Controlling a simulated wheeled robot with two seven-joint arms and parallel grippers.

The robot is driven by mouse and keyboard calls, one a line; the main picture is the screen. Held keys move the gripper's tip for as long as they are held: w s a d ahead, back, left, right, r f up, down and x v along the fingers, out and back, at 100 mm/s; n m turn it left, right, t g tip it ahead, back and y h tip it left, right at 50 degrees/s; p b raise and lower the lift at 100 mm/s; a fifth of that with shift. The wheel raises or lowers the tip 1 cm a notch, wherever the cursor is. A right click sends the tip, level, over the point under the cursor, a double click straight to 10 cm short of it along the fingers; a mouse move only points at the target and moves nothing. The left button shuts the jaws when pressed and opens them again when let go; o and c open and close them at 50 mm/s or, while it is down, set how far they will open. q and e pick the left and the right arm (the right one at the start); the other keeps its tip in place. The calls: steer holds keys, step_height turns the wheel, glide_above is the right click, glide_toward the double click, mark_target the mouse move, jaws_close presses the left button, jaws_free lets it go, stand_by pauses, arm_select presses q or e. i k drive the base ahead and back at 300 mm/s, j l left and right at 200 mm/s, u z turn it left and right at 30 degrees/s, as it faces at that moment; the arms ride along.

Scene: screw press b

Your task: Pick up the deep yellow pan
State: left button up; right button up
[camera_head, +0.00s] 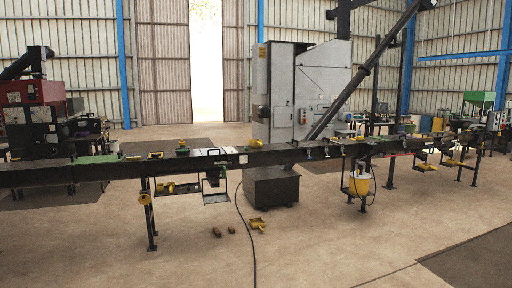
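A yellow pan-shaped thing (257,224) with a short handle lies on the floor in front of the dark block, near the middle of the head view. It is small in the picture, so I cannot tell how deep it is. Other flat yellow pieces (425,166) sit low under the right part of the long rail. Neither of my grippers shows in this view.
A long dark rail bench (110,171) on legs crosses the view. A dark block (271,187) stands under it. A pale yellow bucket (359,184) hangs at right. Small brown pieces (217,232) and a black cable (242,222) lie on the floor. The front floor is mostly open.

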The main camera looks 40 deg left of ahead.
mark_target(253, 143)
steer(key=i+j+u, duration=0.55)
steer(key=i, duration=0.75)
steer(key=i+u, duration=0.35)
steer(key=i, duration=1.4)
steer(key=i+l+u, duration=0.1)
steer(key=i, duration=0.6)
steer(key=i+l, duration=0.1)
steer(key=i, duration=0.65)
